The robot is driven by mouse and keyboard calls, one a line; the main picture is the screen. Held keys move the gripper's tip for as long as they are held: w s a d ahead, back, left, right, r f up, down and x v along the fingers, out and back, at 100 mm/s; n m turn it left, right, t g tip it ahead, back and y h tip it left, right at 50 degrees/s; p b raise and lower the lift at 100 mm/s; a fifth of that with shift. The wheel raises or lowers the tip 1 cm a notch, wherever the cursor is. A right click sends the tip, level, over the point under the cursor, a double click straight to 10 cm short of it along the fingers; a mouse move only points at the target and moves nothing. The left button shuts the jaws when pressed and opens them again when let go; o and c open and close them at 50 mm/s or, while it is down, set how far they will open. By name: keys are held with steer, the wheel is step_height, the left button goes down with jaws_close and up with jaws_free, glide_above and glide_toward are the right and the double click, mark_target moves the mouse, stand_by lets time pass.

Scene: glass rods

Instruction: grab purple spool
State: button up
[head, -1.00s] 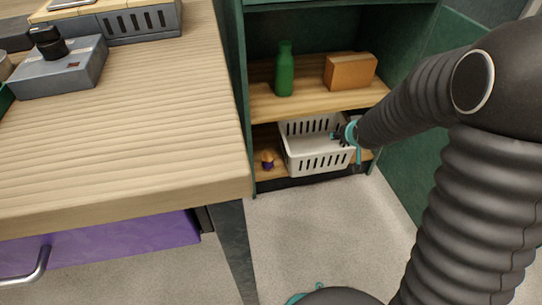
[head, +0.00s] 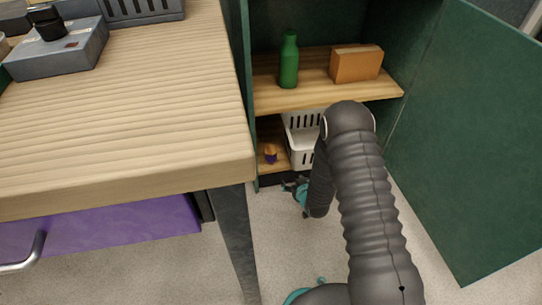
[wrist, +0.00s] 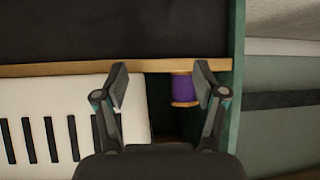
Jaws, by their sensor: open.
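The purple spool (head: 270,154), with tan wooden ends, stands on the lower shelf of the green cabinet, left of the white basket. In the wrist view the spool (wrist: 184,89) shows between my two fingers, nearer the right one, and beyond their tips. My gripper (head: 297,188) is open and empty, low in front of the cabinet. In the wrist view my gripper (wrist: 161,83) has its fingers spread wide, with the left finger overlapping the basket's edge in the picture.
The white slotted basket (head: 301,137) stands close to the spool's right, partly hidden by my arm. The shelf above holds a green bottle (head: 289,62) and an orange-brown box (head: 356,63). The wooden table (head: 130,110) and its leg stand at left. The green door (head: 465,140) is open at right.

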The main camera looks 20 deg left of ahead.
step_height(320, 180, down, 2)
steer(key=s+a+y, duration=0.1)
steer(key=a, duration=0.1)
steer(key=t+y, duration=0.4)
glide_toward(269, 146)
steer(key=shift+n, duration=0.4)
steer(key=x, duration=0.5)
steer(key=shift+w+a+b, duration=0.1)
steer(key=shift+b, duration=0.2)
steer(key=shift+x, duration=2.6)
steer(key=shift+f, duration=0.15)
steer(key=c, duration=1)
steer(key=shift+c, duration=0.3)
